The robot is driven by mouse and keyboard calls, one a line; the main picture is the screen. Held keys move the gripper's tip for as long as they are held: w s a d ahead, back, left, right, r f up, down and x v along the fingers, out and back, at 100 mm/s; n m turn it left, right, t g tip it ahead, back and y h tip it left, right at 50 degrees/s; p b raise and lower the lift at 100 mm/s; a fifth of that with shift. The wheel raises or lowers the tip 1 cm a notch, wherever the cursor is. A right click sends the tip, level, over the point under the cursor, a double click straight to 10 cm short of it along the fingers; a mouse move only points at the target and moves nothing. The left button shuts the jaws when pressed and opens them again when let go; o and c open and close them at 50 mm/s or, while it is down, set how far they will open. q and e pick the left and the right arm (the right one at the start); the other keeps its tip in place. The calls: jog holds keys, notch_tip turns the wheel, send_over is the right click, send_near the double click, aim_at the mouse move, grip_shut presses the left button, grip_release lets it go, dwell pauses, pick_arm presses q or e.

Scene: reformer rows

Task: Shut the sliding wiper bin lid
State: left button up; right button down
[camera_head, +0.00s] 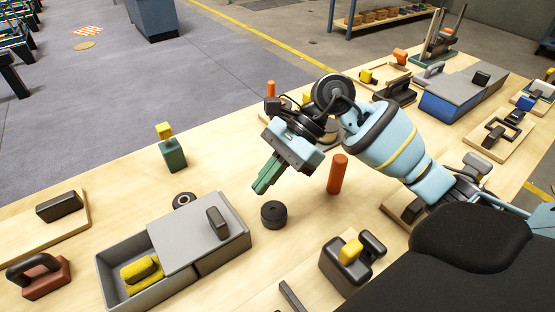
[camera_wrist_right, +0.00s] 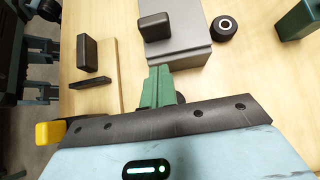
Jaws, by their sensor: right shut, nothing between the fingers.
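The grey wiper bin (camera_head: 116,262) stands on the table at the lower left of the head view. Its flat grey lid (camera_head: 184,232) covers the right part, and the left part is open with yellow wipers (camera_head: 142,270) inside. A black handle (camera_head: 217,223) stands up near the lid's right end. My right gripper (camera_head: 260,189), with green fingers, is shut and empty, above and beyond the lid's right end, apart from it. In the right wrist view the shut fingers (camera_wrist_right: 157,88) are near the grey lid (camera_wrist_right: 180,40) and its handle (camera_wrist_right: 154,27). My left gripper is out of view.
A black cylinder (camera_head: 273,215) stands close right of the bin, and an orange cylinder (camera_head: 337,174) is farther right. A black roller (camera_head: 184,200) lies behind the bin. A green block with a yellow top (camera_head: 171,152) stands further back. A second, blue bin (camera_head: 447,107) is at far right.

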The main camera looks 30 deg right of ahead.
jog(key=shift+s+a+f+p, duration=0.1)
jog(key=shift+a+f+p, duration=0.2)
jog(key=shift+a, duration=0.75)
jog(key=shift+w+a+f+p, duration=0.1)
jog(key=shift+a+f, duration=0.35)
jog(key=shift+a, duration=0.65)
jog(key=shift+s+a+f+p, duration=0.15)
jog(key=shift+a+f, duration=0.2)
jog(key=shift+a, duration=0.7)
